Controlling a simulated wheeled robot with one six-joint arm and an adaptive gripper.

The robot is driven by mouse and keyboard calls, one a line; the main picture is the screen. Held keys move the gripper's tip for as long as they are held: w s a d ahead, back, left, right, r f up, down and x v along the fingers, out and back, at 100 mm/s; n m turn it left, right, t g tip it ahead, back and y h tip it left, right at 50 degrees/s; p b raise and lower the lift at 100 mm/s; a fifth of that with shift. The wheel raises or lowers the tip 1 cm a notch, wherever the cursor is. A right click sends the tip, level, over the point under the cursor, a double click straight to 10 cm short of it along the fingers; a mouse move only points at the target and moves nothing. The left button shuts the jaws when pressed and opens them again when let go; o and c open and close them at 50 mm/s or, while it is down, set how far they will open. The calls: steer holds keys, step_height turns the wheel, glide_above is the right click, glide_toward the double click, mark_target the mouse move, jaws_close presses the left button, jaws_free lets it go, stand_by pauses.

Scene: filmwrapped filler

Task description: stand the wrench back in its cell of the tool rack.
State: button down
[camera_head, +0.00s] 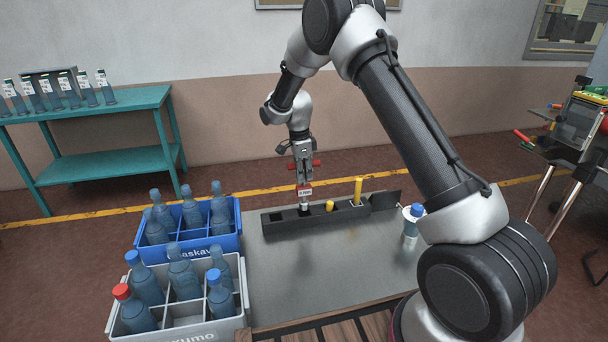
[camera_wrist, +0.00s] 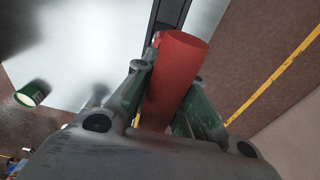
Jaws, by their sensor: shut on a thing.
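The wrench (camera_head: 304,191) hangs upright below my gripper (camera_head: 303,170) in the head view. It has a red bar across its top, a red and white label and a dark lower part. In the wrist view the red bar (camera_wrist: 175,75) lies between the two fingers, and my gripper (camera_wrist: 165,105) is shut on it. The black tool rack (camera_head: 283,222) lies along the far part of the grey tabletop. The wrench's lower end meets the rack left of its middle; I cannot tell how deep it is in a cell.
Two yellow-handled tools (camera_head: 358,190) (camera_head: 329,206) stand in the rack to the right. A blue crate (camera_head: 233,243) and a grey crate (camera_head: 240,320) with bottles are at the left. A bottle (camera_head: 411,228) stands at the right. The middle of the tabletop (camera_head: 320,270) is clear.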

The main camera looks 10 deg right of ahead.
mark_target(304, 185)
steer(key=shift+f, duration=3.05)
steer(key=c, duration=1.3)
jaws_free()
steer(key=r, duration=0.8)
steer(key=a+r, duration=0.1)
steer(key=r, duration=0.3)
